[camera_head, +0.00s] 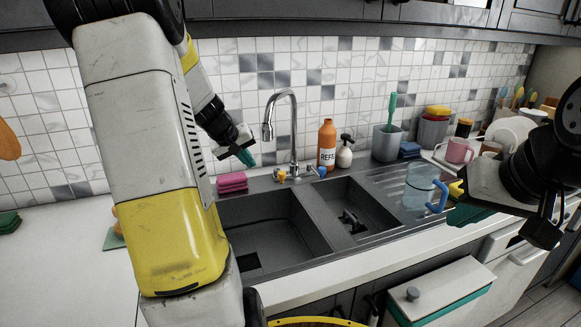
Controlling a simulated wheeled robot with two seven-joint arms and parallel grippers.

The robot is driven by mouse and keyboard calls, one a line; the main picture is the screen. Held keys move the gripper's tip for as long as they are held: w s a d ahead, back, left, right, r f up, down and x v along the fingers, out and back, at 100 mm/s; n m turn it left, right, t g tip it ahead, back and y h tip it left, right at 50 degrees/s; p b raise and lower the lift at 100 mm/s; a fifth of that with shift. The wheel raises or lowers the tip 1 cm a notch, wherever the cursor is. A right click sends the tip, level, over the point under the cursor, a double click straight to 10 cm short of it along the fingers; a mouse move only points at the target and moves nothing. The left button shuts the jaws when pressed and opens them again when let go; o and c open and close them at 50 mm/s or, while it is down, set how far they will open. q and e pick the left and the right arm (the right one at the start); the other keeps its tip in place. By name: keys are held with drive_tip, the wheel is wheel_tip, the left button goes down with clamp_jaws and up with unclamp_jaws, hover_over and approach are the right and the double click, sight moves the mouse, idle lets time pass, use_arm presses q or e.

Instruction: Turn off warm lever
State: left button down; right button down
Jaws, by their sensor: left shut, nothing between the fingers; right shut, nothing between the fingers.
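The chrome faucet (292,130) stands behind the sink, with its spout curving over to the left. An orange-yellow lever (281,176), which looks like the warm one, is at the left of its base. A blue lever (321,171) is at the right. No water stream shows under the spout. My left gripper (247,157) is shut and empty, left of the faucet and above and left of the orange-yellow lever, apart from it. My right gripper (545,233) is shut and empty at the far right, over the counter's front edge.
Pink sponges (232,182) lie under my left gripper. An orange bottle (327,146) and a soap dispenser (345,153) stand right of the faucet. A clear pitcher (418,187) with a blue handle stands right of the sink (262,212). A pink mug (458,150) is behind it.

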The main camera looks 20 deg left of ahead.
sight(279, 173)
use_arm(q)
drive_tip(key=w+d+f, duration=0.4)
drive_tip(key=w+f, duration=0.4)
drive_tip(key=shift+w, duration=0.15)
drive_tip(key=shift+f, duration=0.1)
idle(0.4)
